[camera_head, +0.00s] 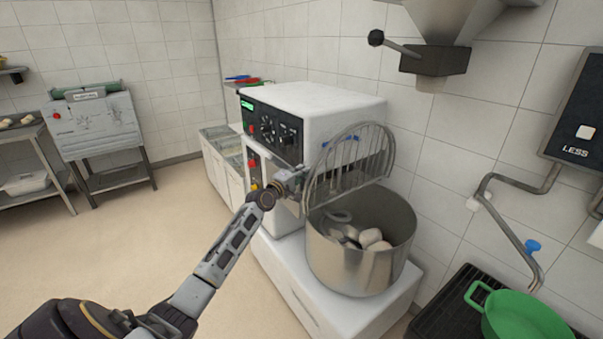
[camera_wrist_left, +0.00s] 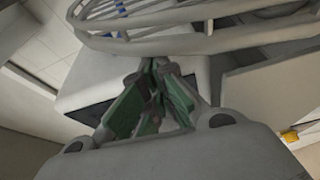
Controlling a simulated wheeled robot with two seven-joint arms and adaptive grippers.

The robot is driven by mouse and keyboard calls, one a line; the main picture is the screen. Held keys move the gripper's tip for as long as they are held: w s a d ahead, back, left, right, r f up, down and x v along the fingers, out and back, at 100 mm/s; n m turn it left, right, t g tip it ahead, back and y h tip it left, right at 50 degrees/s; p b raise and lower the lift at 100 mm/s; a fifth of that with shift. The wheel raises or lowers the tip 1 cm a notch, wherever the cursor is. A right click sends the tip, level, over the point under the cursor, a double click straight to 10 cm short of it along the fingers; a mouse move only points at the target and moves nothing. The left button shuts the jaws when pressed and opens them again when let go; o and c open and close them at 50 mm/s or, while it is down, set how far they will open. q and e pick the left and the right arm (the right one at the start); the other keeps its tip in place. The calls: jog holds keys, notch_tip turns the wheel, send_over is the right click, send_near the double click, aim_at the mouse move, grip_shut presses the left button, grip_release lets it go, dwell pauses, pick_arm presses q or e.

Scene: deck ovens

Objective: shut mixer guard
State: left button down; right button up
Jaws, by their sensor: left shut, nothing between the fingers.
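The mixer (camera_head: 315,105) is a white machine with a black control panel. Its wire guard (camera_head: 352,160) stands raised and tilted above the steel bowl (camera_head: 335,255), leaving the bowl's top uncovered. Pale dough lumps (camera_head: 371,238) and part of the hook show in the bowl. My left gripper (camera_head: 298,186) is at the guard's lower left side, in front of the mixer body. In the left wrist view the gripper (camera_wrist_left: 152,75) is shut and empty, and the guard's curved bars (camera_wrist_left: 180,42) pass just beyond its fingertips. I cannot tell if they touch. My right gripper is out of view.
A tap pipe (camera_head: 512,228) and a wall panel (camera_head: 578,120) are on the right. A hopper (camera_head: 437,60) hangs above. The floor at left is clear.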

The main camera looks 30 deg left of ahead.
aim_at(313, 182)
pick_arm(q)
jog(key=shift+s+d, duration=0.1)
jog(key=shift+d, duration=0.05)
